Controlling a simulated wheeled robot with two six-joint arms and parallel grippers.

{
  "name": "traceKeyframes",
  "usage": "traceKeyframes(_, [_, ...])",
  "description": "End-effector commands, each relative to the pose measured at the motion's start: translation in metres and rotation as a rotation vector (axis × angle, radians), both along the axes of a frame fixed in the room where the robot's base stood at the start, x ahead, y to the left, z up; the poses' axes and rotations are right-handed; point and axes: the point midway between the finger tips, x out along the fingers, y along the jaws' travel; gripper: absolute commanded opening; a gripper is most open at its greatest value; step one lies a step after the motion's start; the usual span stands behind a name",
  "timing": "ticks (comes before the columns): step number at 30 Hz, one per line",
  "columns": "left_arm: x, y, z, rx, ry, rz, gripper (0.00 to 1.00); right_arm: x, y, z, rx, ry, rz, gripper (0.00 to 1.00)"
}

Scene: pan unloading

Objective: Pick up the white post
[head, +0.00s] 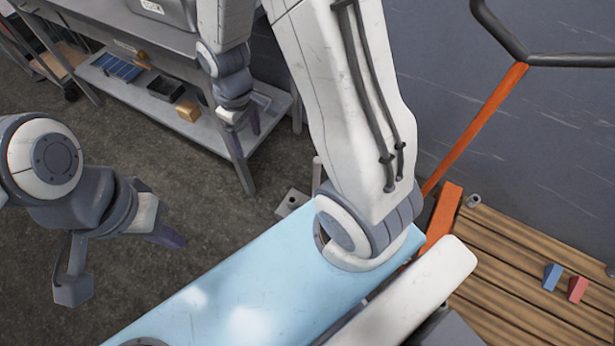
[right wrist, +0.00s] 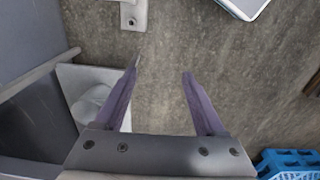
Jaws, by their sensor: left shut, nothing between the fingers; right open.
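I cannot pick out a clearly white post for certain. A slim pale post (head: 317,175) stands upright beside my right arm in the head view, its lower part hidden. My left gripper (head: 170,237) is shut and empty above the floor at the left. My right gripper (head: 241,122) is at the table's front edge; in the right wrist view its two purple fingers (right wrist: 163,85) are spread, with only floor visible between them. A light metal bracket with holes (right wrist: 133,15) lies beyond the fingertips in that view, apart from them.
A grey table (head: 88,27) has a lower shelf (head: 115,88) holding a black tray (head: 166,88) and a yellow box (head: 188,110). A wooden pallet (head: 500,250) at right bears a blue block (head: 552,277) and a red block (head: 578,289). A blue crate (right wrist: 290,164) shows in the right wrist view.

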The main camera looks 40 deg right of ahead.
Motion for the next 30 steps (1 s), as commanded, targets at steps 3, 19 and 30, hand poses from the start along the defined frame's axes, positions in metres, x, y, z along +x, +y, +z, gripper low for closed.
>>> traceKeyframes(3, [0.0, 0.0, -0.017, 0.0, 0.0, 0.0, 0.0, 0.017, -0.07, -0.079, -0.01, 0.024, -0.077, 0.72])
traceKeyframes(19, [0.0, 0.0, -0.044, 0.0, 0.0, 0.0, 0.0, -0.017, -0.196, -0.242, -0.003, 0.029, -0.18, 0.72])
traceKeyframes(30, [0.0, 0.0, -0.08, 0.0, 0.0, 0.0, 0.0, -0.016, -0.195, -0.286, -0.003, 0.029, -0.18, 0.72])
